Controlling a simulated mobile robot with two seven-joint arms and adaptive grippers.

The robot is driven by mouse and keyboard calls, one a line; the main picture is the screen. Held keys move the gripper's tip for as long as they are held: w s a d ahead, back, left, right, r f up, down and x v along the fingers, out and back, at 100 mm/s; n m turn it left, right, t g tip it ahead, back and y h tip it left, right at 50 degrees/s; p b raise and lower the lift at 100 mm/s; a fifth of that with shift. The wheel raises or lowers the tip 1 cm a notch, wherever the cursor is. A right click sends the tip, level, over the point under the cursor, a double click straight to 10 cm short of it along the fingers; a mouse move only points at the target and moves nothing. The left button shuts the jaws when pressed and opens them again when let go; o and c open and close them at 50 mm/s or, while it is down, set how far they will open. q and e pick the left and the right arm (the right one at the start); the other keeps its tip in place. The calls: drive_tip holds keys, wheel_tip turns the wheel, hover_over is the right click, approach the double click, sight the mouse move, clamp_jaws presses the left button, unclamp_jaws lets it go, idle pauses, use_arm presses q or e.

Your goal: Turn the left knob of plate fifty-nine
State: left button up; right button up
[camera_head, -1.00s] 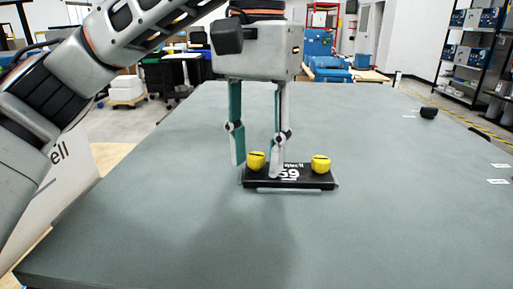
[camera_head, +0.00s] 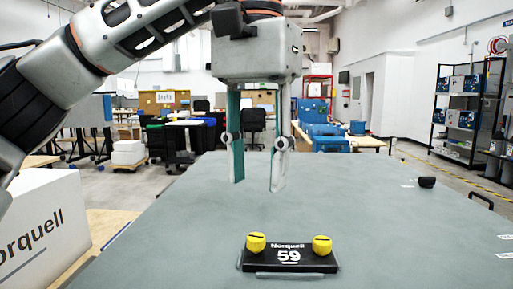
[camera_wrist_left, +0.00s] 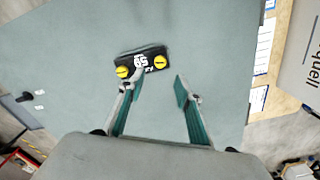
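Plate fifty-nine (camera_head: 288,258) is a black plate with white "Norquell" and "59" lettering, lying flat on the grey-green table. Its left knob (camera_head: 256,242) and right knob (camera_head: 321,245) are yellow, each with a dark slot. My left gripper (camera_head: 258,184) is open and empty, pointing down above and apart from the plate. In the left wrist view the plate (camera_wrist_left: 141,63) appears upside down, beyond the parted fingertips (camera_wrist_left: 156,88); its left knob (camera_wrist_left: 160,62) is on the picture's right. My right gripper is in neither view.
The table top (camera_head: 380,225) around the plate is clear. A small black object (camera_head: 427,182) lies near the right edge. A white Norquell box (camera_head: 40,230) stands left of the table. Shelves (camera_head: 462,115) stand farther back at the right.

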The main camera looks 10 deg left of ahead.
use_arm(q)
drive_tip(key=shift+r, duration=1.1)
